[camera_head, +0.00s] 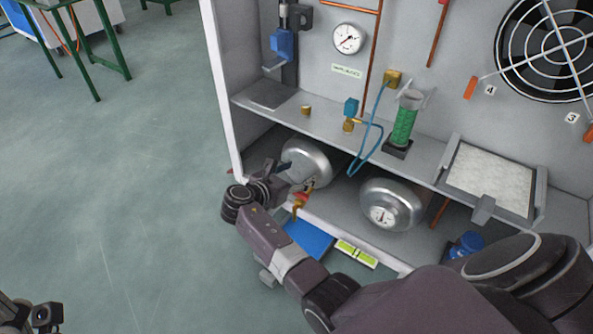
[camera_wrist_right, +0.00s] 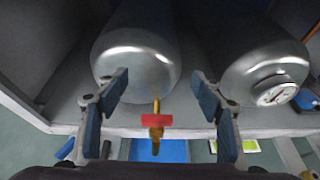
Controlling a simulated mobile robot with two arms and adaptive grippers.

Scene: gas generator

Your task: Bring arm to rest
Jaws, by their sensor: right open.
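My right gripper (camera_head: 290,178) reaches into the low opening of the grey cabinet. In the right wrist view, its two blue-padded fingers (camera_wrist_right: 161,88) are spread apart with nothing between the pads. A silver tank (camera_wrist_right: 138,55) lies straight ahead of the fingers; it also shows in the head view (camera_head: 308,158). A brass valve with a red handle (camera_wrist_right: 156,121) sits low at the tank's front, between and below the fingers. I cannot tell whether a finger touches the tank. Part of my left arm shows at the bottom left of the head view, its fingers out of sight.
A second silver tank with a gauge (camera_head: 391,205) lies to the right. The shelf (camera_head: 340,140) above holds a green cylinder (camera_head: 404,122) and blue tubing. A blue panel (camera_head: 308,238) and a yellow-green item (camera_head: 356,253) lie below.

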